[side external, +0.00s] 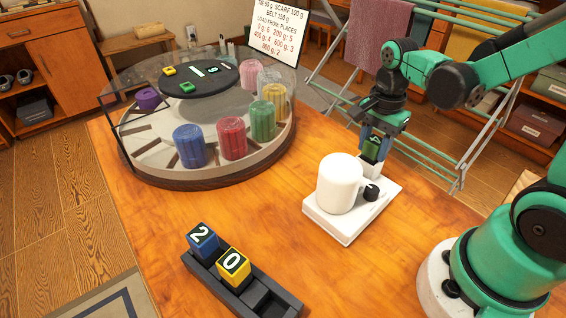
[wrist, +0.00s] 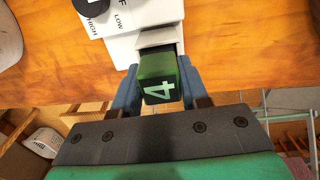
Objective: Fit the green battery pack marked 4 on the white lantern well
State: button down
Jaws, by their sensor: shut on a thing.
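The white lantern (side external: 341,184) stands on its white base near the table's right side. A dark knob (side external: 371,192) is on the base, and the wrist view shows the words HIGH and LOW beside it. My gripper (side external: 374,146) is shut on the green battery pack (side external: 371,150) marked 4, at the far end of the base. In the wrist view the pack (wrist: 158,80) sits between the two blue-grey fingers. Its far end meets the opening of the well (wrist: 158,42) on the white base (wrist: 128,50). How deep it sits is hidden.
A dark rack (side external: 262,290) at the front holds a blue block (side external: 203,240) marked 2 and a yellow block (side external: 233,264) marked 0. A round carousel (side external: 190,180) with several coloured rolls stands left. A drying rack (side external: 450,150) stands behind my gripper. The middle of the table is clear.

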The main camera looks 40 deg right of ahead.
jog(key=shift+c, duration=1.8)
grip_release()
jog(key=shift+r, duration=2.85)
